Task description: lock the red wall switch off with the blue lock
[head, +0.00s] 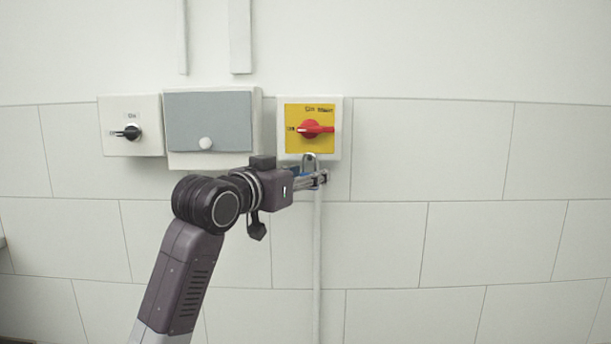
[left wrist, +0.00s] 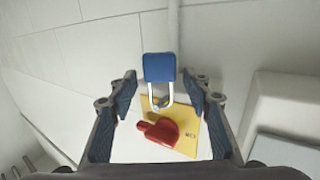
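The red wall switch (head: 311,129) sits on a yellow plate in a white box, its handle horizontal and pointing right in the head view. It also shows in the left wrist view (left wrist: 166,134). The blue lock (left wrist: 160,68) is just below the switch, body down and shackle up. Its shackle overlaps the plate in the left wrist view; I cannot tell whether it passes through anything. My left gripper (head: 321,178) is around the lock body with a visible gap on each side, so it is open. It hides most of the body in the head view. My right gripper is out of view.
A grey-covered white box (head: 208,120) is left of the switch, and a smaller box with a black switch (head: 131,132) is farther left. A thin white conduit (head: 317,260) runs down the wall below the lock. The tiled wall to the right is clear.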

